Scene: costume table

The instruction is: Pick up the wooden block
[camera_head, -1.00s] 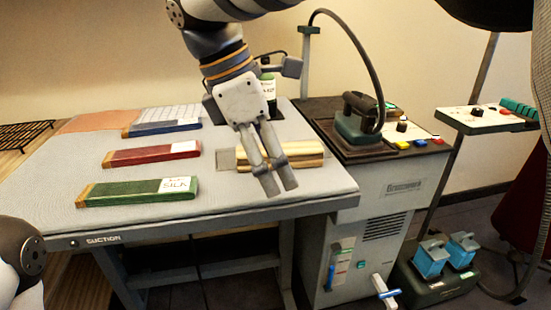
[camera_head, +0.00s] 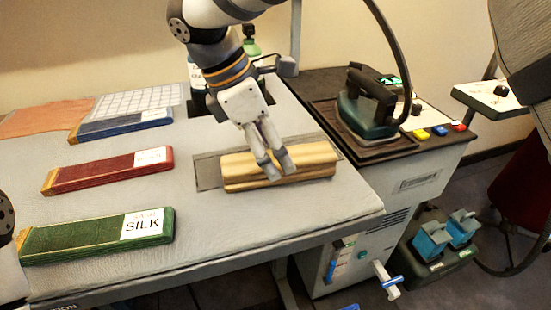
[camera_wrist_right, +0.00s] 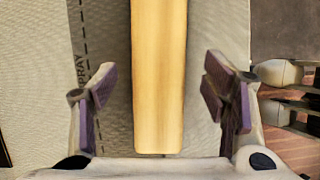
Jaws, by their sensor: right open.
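The wooden block (camera_head: 316,160) is long, pale and grooved along its side. It lies on a grey marked strip (camera_head: 207,173) near the right part of the grey table. My right gripper (camera_head: 277,172) points down over the middle of the block, and its fingers hide part of it. In the right wrist view the block (camera_wrist_right: 158,75) runs lengthwise between the two spread fingers of the gripper (camera_wrist_right: 160,92), with a gap on each side. The gripper is open and holds nothing. My left gripper is out of view; only part of my left arm shows at the left edge.
Green (camera_head: 95,236), red (camera_head: 105,172) and blue (camera_head: 120,124) fabric bundles lie on the left of the table. A bottle (camera_head: 197,80) stands behind my right arm. An iron (camera_head: 368,105) rests on the unit to the right. Table in front of the block is clear.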

